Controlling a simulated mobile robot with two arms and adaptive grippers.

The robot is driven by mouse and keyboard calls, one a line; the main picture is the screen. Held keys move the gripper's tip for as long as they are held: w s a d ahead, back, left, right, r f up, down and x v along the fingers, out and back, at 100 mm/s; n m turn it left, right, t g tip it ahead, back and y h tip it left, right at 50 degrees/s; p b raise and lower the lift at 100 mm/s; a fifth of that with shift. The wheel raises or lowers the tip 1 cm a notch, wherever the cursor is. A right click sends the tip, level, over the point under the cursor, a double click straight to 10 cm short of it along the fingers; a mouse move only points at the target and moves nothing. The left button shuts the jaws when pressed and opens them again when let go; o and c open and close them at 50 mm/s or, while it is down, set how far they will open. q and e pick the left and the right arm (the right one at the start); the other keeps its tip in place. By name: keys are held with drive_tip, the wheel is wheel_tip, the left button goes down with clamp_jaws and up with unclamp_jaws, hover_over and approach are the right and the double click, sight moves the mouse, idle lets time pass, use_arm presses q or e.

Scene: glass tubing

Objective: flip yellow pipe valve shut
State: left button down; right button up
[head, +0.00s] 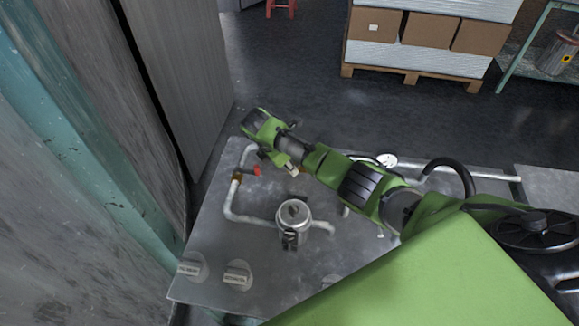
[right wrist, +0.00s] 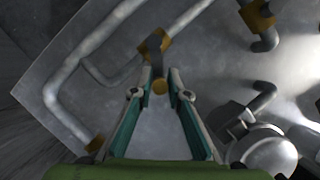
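The yellow pipe valve (right wrist: 154,42) shows in the right wrist view, a brass-yellow body on a grey pipe. A yellow knob (right wrist: 160,87), apparently its handle end, lies between the fingers of my right gripper (right wrist: 160,72). The teal-padded fingers are open, with a gap on each side of the knob. I cannot tell whether either finger touches it. In the head view I cannot make this valve out, and my green right arm lies over that part of the table. A red-handled valve (head: 255,171) sits to the left. My left gripper is not in view.
A lidded metal pot (head: 293,212) stands on the grey table (head: 215,225), joined to bent pipes. It shows close to the right of the gripper in the wrist view (right wrist: 268,153). Another brass valve (right wrist: 257,15) is at upper right there. A wall stands left of the table.

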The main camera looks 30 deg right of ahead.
clamp_jaws()
drive_tip(key=shift+r+p, duration=0.2)
drive_tip(key=shift+p, duration=0.35)
drive_tip(key=shift+s+d+f+n+t+y+p, duration=0.1)
drive_tip(key=shift+s+d+n+t+y+p, duration=0.2)
drive_tip(key=shift+n+p, duration=1.05)
drive_tip(key=shift+s+d+n+t+y+p, duration=0.1)
drive_tip(key=shift+s+d+n+t+p, duration=0.35)
drive_tip(key=shift+n+p, duration=0.85)
drive_tip(key=shift+s+d+f+n+t+y+p, duration=0.15)
drive_tip(key=shift+s+n+t+p, duration=0.5)
drive_tip(key=shift+p, duration=1.2)
drive_tip(key=shift+w, duration=0.15)
drive_tip(key=shift+d, duration=0.1)
drive_tip(key=o, duration=0.7)
unclamp_jaws()
drive_tip(key=shift+r, duration=0.1)
